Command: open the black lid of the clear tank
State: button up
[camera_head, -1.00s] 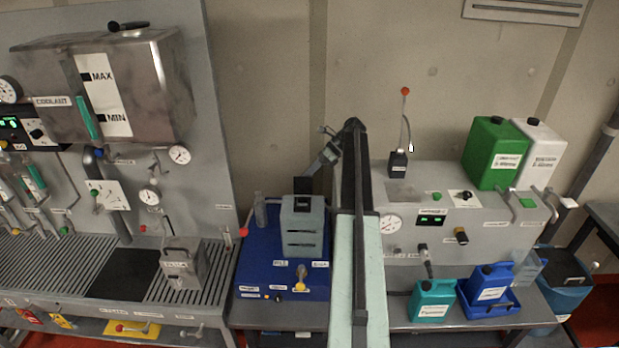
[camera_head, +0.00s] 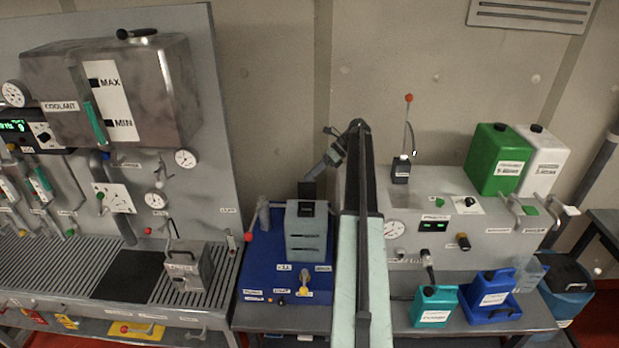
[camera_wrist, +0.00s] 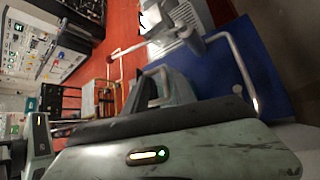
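A bluish box with a flat black lid (camera_head: 567,270) stands at the far right of the head view. Its lid looks closed, and its wall (camera_head: 570,304) is too small to tell how clear it is. My arm rises in the middle of the head view and bends down to the left. My gripper (camera_head: 312,178) is above and behind a grey box on a blue base, far to the left of the black-lidded box. Its fingertips are not clear. The wrist view shows a blue surface and metal bars close by, but no black lid that I can identify.
The grey box (camera_head: 305,240) stands on its blue base (camera_head: 262,268) below my gripper. A teal jug (camera_head: 435,308) and a blue jug (camera_head: 491,298) stand at the right bench's front. Green (camera_head: 495,160) and white (camera_head: 540,165) canisters stand behind them. A steel coolant tank (camera_head: 160,95) hangs at left.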

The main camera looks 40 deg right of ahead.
jog(key=s+a+r+p, duration=0.1)
jog(key=s+a+r, duration=0.2)
jog(key=s+a, duration=0.6)
jog(key=s, duration=0.4)
jog(key=shift+a, duration=0.25)
